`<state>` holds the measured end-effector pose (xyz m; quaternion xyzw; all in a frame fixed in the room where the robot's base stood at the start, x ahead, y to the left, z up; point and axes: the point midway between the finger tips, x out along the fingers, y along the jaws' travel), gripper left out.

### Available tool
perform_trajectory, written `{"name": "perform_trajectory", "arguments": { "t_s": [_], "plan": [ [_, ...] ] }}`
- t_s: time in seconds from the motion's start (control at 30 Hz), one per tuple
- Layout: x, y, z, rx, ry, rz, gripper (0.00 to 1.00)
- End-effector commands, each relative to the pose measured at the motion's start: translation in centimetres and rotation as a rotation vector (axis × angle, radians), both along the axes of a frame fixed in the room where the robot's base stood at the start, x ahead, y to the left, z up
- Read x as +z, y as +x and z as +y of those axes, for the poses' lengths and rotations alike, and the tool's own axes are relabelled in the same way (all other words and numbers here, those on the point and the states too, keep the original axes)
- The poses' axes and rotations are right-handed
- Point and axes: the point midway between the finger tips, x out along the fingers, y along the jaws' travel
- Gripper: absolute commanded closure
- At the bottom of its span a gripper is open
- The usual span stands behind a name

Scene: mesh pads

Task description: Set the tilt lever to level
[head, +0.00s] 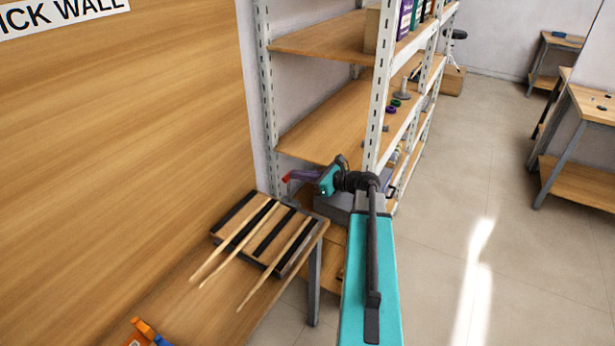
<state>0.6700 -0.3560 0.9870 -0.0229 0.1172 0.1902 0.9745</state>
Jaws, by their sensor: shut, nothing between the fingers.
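A short lever-like part with a red end (287,178) and a purple stretch beside it shows just left of my gripper, at the shelf's near end. I take it for the tilt lever, but it is small and I cannot tell its angle to level. A grey box-like body (333,206) sits below it, partly hidden by my arm. My gripper (326,181), teal and black, is shut and empty, close to the right end of the lever. I cannot tell whether they touch.
A slatted wood and black board (236,222) with thin wooden sticks lies on the wooden table (190,285) at left. A metal-framed shelf (310,140) rises behind my gripper. An orange and blue object (145,330) lies at the table's front. Open floor (500,220) is on the right.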

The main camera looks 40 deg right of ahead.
Motion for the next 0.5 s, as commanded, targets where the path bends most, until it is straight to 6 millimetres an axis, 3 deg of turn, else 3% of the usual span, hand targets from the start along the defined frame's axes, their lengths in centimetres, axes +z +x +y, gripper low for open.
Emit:
{"name": "perform_trajectory", "arguments": {
  "t_s": [0.2,0.5],
  "plan": [
    [0.5,3.4,1.9,0.011,-0.001,-0.001,1.0],
    [0.2,6.7,3.5,0.013,0.001,-0.001,1.0]
  ]
}}
